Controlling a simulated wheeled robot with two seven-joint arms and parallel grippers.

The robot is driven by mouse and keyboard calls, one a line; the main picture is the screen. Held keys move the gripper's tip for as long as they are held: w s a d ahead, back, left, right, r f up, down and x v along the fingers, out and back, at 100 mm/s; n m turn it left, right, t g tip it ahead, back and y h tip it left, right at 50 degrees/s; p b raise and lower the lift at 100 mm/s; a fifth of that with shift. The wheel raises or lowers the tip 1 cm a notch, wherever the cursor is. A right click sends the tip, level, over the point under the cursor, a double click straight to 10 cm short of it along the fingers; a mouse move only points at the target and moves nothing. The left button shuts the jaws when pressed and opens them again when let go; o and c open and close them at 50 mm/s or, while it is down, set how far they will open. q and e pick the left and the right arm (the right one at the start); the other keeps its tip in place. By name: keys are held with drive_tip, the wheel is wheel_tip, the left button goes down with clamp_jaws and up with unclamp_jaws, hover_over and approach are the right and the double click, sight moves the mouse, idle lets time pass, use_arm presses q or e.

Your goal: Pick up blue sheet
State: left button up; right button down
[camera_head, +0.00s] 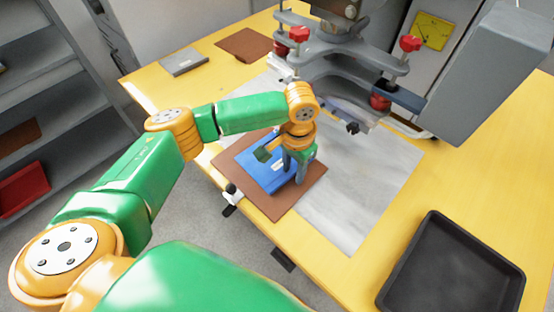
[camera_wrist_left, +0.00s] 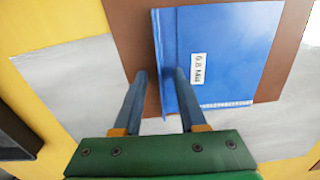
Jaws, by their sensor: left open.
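The blue sheet (camera_head: 262,172) lies flat on a brown mat (camera_head: 293,208) on the yellow table. In the left wrist view the sheet (camera_wrist_left: 225,60) carries a white label, and the brown mat (camera_wrist_left: 130,28) shows around it. My left gripper (camera_head: 294,174) is open, pointing down over the sheet's right side and hiding part of it. In the left wrist view its fingertips (camera_wrist_left: 160,72) straddle the sheet's near long edge, one finger over the blue surface and one over the mat. Whether they touch the sheet I cannot tell. My right gripper is not in view.
A grey machine with red knobs (camera_head: 300,35) stands behind the sheet. A black tray (camera_head: 450,268) sits at the right. A grey sheet (camera_head: 184,62) and a brown sheet (camera_head: 243,44) lie at the back left. A clamp (camera_head: 232,196) sits at the table's front edge.

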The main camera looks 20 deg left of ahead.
use_arm(q)
drive_tip(key=shift+w+f, duration=0.1)
clamp_jaws()
